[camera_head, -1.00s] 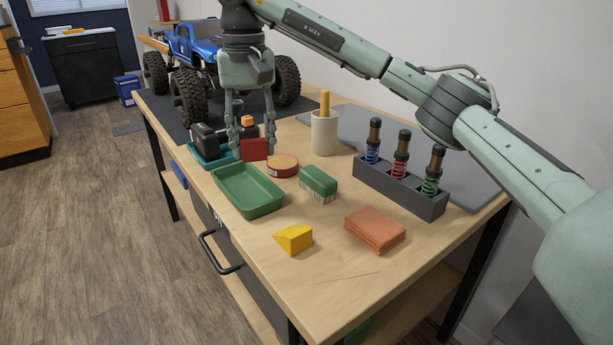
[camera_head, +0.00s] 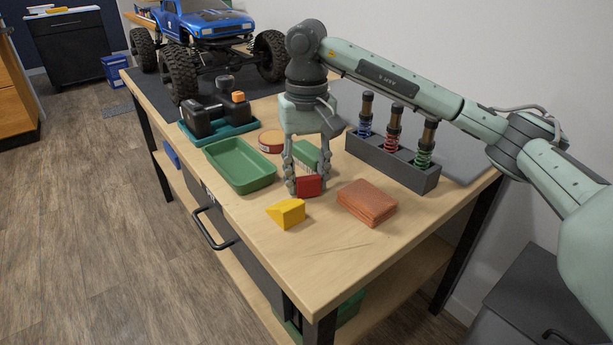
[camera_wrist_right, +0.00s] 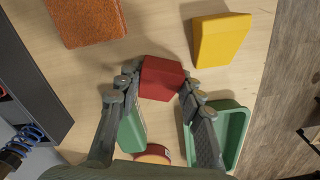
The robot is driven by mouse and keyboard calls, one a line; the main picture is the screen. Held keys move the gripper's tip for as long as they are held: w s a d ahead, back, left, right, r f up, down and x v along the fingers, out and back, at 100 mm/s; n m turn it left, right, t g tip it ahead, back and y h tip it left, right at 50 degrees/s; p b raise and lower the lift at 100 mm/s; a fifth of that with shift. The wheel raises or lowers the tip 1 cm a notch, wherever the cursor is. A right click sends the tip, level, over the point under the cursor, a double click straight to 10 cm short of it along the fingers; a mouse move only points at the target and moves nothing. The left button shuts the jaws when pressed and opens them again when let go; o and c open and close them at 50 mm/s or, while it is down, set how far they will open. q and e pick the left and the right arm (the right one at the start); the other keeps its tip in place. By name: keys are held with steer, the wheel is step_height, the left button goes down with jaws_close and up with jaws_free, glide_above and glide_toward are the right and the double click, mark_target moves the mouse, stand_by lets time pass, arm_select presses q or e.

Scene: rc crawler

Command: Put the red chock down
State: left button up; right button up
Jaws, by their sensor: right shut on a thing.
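The red chock (camera_head: 309,186) is held between the fingertips of my right gripper (camera_head: 307,184), low over the wooden table. It also shows between the fingers in the right wrist view (camera_wrist_right: 161,78). I cannot tell whether its underside touches the table. A yellow chock (camera_head: 287,213) lies just in front and to the left of it, apart from it. It also shows in the right wrist view (camera_wrist_right: 220,40). My left gripper is not in view.
A green tray (camera_head: 240,184) stands left of my right gripper, and a green block (camera_head: 306,155) is close behind it. A stack of orange-brown cloths (camera_head: 367,202) lies to the right. A dark rack (camera_head: 405,172) with shock absorbers stands behind. The table's front area (camera_head: 305,250) is clear.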

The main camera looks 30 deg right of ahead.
steer(key=shift+f, duration=0.15)
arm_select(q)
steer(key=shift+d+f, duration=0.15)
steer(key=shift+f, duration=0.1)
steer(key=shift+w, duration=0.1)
arm_select(e)
steer(key=shift+f, duration=0.1)
steer(key=o, duration=1.2)
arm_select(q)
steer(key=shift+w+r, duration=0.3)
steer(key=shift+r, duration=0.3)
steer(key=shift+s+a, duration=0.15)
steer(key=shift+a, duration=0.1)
